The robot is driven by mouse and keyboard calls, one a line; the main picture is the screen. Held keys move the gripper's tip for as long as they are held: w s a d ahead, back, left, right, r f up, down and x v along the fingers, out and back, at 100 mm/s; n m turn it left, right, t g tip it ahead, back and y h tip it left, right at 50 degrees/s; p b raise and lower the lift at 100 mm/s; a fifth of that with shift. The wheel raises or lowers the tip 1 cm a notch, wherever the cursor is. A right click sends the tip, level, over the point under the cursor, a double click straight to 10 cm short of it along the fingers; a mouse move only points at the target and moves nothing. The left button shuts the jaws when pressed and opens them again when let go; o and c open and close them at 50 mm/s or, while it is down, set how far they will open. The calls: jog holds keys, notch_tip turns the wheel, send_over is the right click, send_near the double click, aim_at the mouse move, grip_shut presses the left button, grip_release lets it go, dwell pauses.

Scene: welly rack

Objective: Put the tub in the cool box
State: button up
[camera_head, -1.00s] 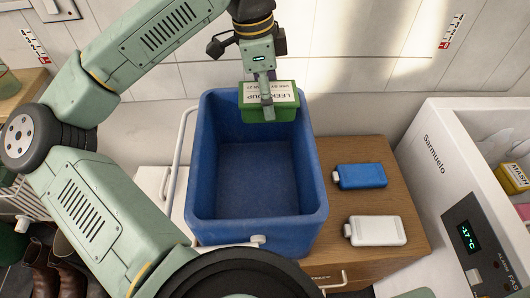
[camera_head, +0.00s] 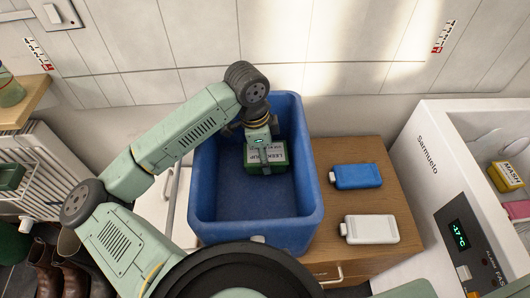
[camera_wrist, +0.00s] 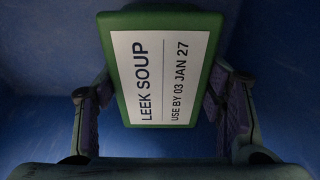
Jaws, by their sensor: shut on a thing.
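The tub is green with a white label reading "LEEK SOUP" (camera_head: 279,156), and the label fills the middle of the wrist view (camera_wrist: 160,72). The cool box (camera_head: 205,212) is a deep blue open box in the middle of the head view. My gripper (camera_head: 264,158) reaches down inside the cool box, toward its far end, shut on the tub. In the wrist view its fingers (camera_wrist: 162,105) press on both sides of the tub. Blue walls surround the tub there. I cannot tell whether the tub touches the box floor.
A blue ice pack (camera_head: 358,176) and a white ice pack (camera_head: 371,229) lie on the wooden cabinet (camera_head: 395,190) right of the box. An open white freezer (camera_head: 430,160) stands at the right, holding a yellow tub (camera_head: 507,175).

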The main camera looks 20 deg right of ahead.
jog(key=shift+f, duration=0.35)
jog(key=shift+f, duration=0.15)
jog(key=o, duration=1.5)
jog(key=shift+o, duration=0.2)
notch_tip(320, 180, up, 12)
jog(key=a+b, duration=0.1)
jog(key=b, duration=0.1)
jog(key=shift+w+a+b, duration=0.15)
jog(key=shift+a+b, duration=0.15)
jog(key=shift+a, duration=0.05)
